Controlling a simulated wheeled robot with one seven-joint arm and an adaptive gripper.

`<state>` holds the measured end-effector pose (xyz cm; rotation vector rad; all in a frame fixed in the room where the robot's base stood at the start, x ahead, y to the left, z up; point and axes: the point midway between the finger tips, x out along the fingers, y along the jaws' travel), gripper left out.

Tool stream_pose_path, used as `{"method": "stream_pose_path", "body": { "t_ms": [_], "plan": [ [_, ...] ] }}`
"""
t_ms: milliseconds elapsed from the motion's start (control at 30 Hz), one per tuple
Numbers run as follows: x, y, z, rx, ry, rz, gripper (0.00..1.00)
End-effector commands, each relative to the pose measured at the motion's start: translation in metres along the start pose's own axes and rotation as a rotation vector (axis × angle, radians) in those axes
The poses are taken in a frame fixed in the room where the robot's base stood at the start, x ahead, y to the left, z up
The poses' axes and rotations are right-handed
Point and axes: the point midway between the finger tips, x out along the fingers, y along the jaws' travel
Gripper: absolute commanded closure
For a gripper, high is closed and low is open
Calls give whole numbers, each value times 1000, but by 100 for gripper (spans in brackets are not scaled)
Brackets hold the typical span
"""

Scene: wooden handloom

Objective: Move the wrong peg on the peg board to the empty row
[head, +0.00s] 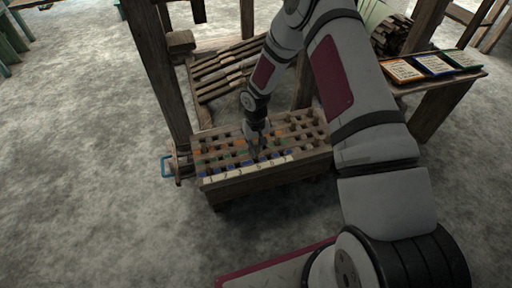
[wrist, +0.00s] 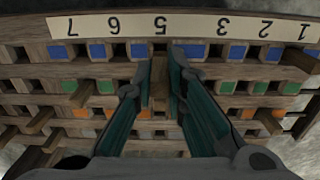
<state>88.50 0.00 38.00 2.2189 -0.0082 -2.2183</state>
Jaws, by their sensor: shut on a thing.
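The peg board (head: 265,182) is a low wooden block below my arm, with rows marked by blue, green and orange squares. Its number strip (wrist: 175,25) appears upside down in the wrist view. My gripper (head: 256,152) points down into the middle of the board. In the wrist view my gripper (wrist: 161,62) has its two fingers close together near number 5, between blue squares. It is shut on a peg (wrist: 160,68), mostly hidden between the fingers; I cannot tell whether the peg is in a hole. Other wooden pegs (wrist: 85,93) stick up around the fingers.
A blue handle (head: 166,167) sticks out at the board's left end. Loom posts (head: 160,75) and slanted slats (head: 228,72) stand behind the board. A side bench with coloured cards (head: 435,64) is at the right. The floor left of the board is clear.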

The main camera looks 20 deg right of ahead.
Motion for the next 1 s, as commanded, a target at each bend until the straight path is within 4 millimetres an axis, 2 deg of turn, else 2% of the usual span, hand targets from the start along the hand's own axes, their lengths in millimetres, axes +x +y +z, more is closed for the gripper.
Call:
{"method": "stream_pose_path", "body": {
  "t_ms": [800,1000],
  "plan": [
    [43,0,0,0,-1,0,98],
    [44,0,0,0,0,0,98]
  ]
}}
